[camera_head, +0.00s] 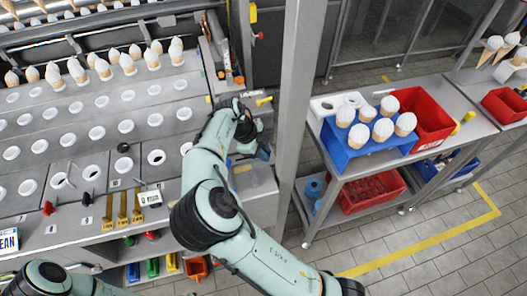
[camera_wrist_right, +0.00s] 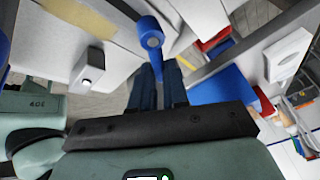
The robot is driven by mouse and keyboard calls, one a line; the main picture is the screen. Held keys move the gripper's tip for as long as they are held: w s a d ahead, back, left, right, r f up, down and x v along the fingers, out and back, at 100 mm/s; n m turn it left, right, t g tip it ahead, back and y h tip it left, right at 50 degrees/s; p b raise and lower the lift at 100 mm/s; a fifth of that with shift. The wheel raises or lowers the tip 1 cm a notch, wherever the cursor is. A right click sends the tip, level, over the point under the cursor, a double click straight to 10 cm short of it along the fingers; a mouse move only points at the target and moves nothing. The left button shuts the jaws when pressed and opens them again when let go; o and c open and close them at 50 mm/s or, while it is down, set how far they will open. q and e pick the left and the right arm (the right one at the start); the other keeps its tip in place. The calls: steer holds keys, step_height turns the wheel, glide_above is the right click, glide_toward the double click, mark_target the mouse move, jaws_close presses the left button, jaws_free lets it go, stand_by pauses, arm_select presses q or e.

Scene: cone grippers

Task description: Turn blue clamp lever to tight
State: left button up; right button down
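The blue clamp lever (camera_wrist_right: 150,38) shows in the right wrist view. Its round hub is at the top and its narrow handle runs down between my right gripper's fingers (camera_wrist_right: 160,85). Both dark fingers lie close against the handle on either side. In the head view my right gripper (camera_head: 262,150) is at the right end of the grey bench, where it and the wrist cover most of the lever. Only my left arm's links show at the bottom left; its gripper is out of view.
The grey bench (camera_head: 75,235) holds cones, round holes and small levers. A grey post (camera_head: 292,100) stands close to the right of my right gripper. Beyond it, a cart carries a blue crate (camera_head: 345,155) of cones and a red bin (camera_head: 428,115).

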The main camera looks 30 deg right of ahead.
arm_select(q)
steer(key=shift+s+f, duration=0.1)
arm_select(e)
steer(key=n, duration=0.1)
steer(key=n+t, duration=0.1)
steer(key=n+b, duration=0.1)
steer(key=shift+w+d+n+t, duration=0.3)
steer(key=shift+w+d, duration=0.05)
arm_select(q)
steer(key=shift+s+f, duration=0.85)
steer(key=shift+f, duration=0.1)
arm_select(e)
steer(key=shift+w+d+n+t, duration=0.2)
steer(key=shift+n+t, duration=0.1)
steer(key=shift+n, duration=0.4)
steer(key=shift+w+d+n+t, duration=0.1)
steer(key=shift+w+n+t, duration=0.15)
steer(key=shift+n, duration=0.45)
arm_select(q)
steer(key=shift+b, duration=0.3)
arm_select(e)
steer(key=c, duration=1.1)
jaws_free()
